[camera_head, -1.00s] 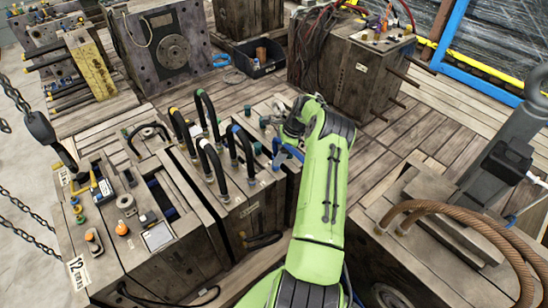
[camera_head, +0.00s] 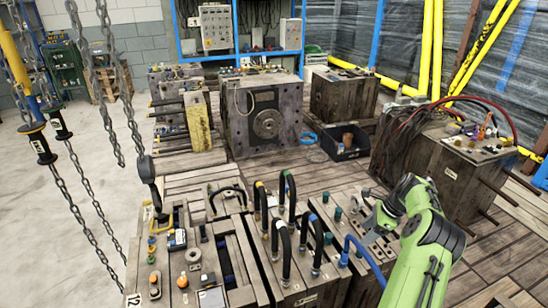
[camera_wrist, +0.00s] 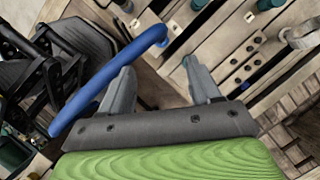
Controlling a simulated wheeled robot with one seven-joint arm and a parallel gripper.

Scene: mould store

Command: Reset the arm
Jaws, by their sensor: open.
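My gripper (camera_wrist: 160,82) is open and empty in the wrist view, its two grey fingers apart above the mould's flat top. A blue hose (camera_wrist: 105,85) runs diagonally past the left finger; I cannot tell if they touch. The fingertips are too small to make out there.
Upright black hoses (camera_head: 288,205) stand left of my gripper. A mould with red cables (camera_head: 440,150) is at the right, a dark bin (camera_head: 345,142) behind. Chains (camera_head: 90,130) hang at the left. Pale floor at far left is clear.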

